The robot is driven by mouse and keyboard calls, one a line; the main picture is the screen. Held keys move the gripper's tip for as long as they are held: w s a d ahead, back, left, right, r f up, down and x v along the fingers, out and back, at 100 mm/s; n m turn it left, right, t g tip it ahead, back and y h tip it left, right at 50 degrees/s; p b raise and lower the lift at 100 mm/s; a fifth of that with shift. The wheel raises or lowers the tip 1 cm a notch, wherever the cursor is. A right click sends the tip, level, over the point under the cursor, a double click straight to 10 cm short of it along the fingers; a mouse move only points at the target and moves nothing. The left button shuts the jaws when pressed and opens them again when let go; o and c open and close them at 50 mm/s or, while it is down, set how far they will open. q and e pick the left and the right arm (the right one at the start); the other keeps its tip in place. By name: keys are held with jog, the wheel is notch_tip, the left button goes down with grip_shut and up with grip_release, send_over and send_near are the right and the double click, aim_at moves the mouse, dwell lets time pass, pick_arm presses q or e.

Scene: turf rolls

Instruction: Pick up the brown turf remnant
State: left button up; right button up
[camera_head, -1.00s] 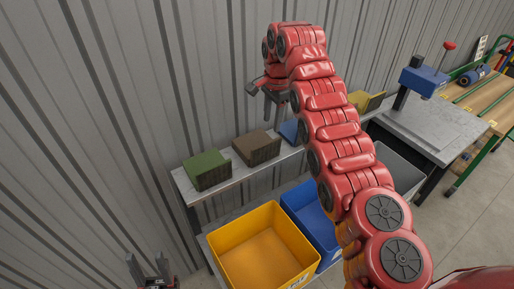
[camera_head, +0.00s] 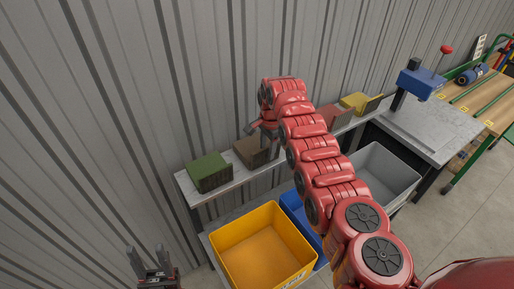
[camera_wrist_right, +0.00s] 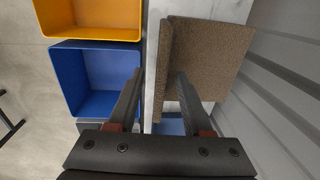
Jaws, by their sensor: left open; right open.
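The brown turf remnant (camera_head: 246,153) lies on the narrow grey shelf against the wall, right of the green remnant. It fills the upper middle of the right wrist view (camera_wrist_right: 212,55). My right gripper (camera_head: 256,133) is open at the brown remnant, partly covering it in the head view. In the right wrist view the open fingers (camera_wrist_right: 160,80) point at its near end, one overlapping the brown piece and the other beside it, over the shelf's edge. I cannot tell whether they touch it. My left gripper (camera_head: 149,258) is open and empty at the bottom left.
A green remnant (camera_head: 208,172), a red one (camera_head: 336,117) and a yellow one (camera_head: 355,101) lie on the same shelf (camera_head: 200,196). Yellow (camera_head: 262,250), blue (camera_head: 295,203) and grey (camera_head: 385,172) bins stand before it. The corrugated wall (camera_head: 215,70) is close behind.

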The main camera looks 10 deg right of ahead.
jog(key=shift+f, duration=0.4)
grip_shut()
dwell(1.2)
